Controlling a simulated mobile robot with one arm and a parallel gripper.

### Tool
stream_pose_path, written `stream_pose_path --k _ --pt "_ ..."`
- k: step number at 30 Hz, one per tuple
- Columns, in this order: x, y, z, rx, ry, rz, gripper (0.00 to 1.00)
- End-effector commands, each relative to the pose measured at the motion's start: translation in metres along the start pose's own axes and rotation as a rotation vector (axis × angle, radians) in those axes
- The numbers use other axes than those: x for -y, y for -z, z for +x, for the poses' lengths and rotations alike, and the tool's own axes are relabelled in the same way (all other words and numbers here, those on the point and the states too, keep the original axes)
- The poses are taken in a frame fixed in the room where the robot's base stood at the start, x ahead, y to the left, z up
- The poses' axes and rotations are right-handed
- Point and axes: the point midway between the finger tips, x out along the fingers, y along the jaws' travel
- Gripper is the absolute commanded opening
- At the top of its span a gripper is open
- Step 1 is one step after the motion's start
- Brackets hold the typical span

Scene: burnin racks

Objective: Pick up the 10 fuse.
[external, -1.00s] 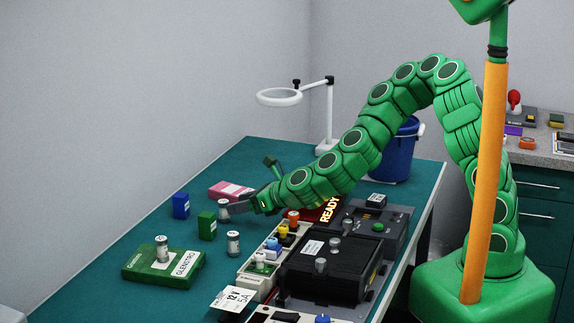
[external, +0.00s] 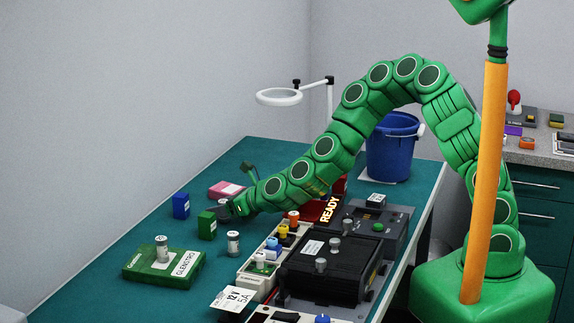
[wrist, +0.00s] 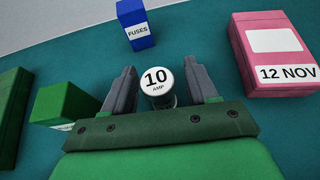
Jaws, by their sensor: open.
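A green box (external: 207,225) stands close by the gripper. A blue fuses box (external: 181,205) and a pink box (wrist: 275,52) lie beyond. Another fuse (external: 233,243) stands nearby, and one (external: 161,248) is on a green case (external: 150,268). A panel with knobs (external: 318,268) is at right.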

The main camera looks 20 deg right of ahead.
Motion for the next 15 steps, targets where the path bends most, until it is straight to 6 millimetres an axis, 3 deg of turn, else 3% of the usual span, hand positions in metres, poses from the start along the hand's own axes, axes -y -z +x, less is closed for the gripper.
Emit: stream_pose_path --k 12,15 --pt "-0.0002 -0.0016 0.0083 0.002 -0.001 0.0 0.58" --pt "-0.0002 -0.0015 0.0082 0.002 -0.001 0.0 0.43"
